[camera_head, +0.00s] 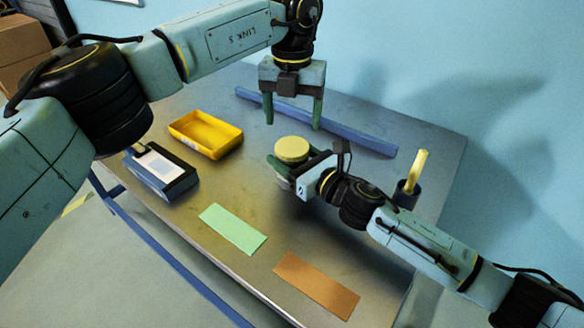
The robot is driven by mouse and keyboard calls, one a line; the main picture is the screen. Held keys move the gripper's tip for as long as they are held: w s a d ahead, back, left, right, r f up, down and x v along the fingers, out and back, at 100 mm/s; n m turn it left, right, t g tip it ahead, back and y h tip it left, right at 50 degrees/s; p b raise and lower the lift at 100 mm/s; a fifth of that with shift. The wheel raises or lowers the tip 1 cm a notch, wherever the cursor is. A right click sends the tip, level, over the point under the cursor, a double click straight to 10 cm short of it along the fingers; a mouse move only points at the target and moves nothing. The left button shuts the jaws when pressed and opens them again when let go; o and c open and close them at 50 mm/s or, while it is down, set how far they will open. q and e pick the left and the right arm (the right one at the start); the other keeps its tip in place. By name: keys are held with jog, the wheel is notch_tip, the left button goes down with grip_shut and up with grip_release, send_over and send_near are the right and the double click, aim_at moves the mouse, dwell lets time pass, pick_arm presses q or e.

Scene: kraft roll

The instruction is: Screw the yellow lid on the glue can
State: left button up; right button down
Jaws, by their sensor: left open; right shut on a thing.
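The yellow lid (291,149) sits on top of the glue can (283,181), whose body is mostly hidden by my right gripper. My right gripper (286,170) is shut on the can and comes in from the right. The can looks upright; whether it touches the table is hard to tell. My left gripper (293,115) is open and empty, with its fingers pointing down. It is above the lid and apart from it. I cannot tell how tightly the lid sits on the can.
A yellow tray (207,136) and a dark blue box with a white label (160,172) stand at the left. A green sheet (233,229) and a brown sheet (316,284) lie in front. A blue bar (345,133) runs along the back. A dark cup (405,195) holds a yellow stick.

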aim_at(293, 146)
pick_arm(q)
notch_tip(293, 146, down, 6)
jog(key=shift+f, duration=0.1)
dwell(0.4)
jog(key=c, duration=0.8)
jog(key=o, duration=1.2)
jog(key=shift+c, duration=0.2)
notch_tip(293, 146, up, 12)
jog(key=shift+a, duration=0.1)
pick_arm(e)
jog(key=shift+c, duration=1.2)
grip_release()
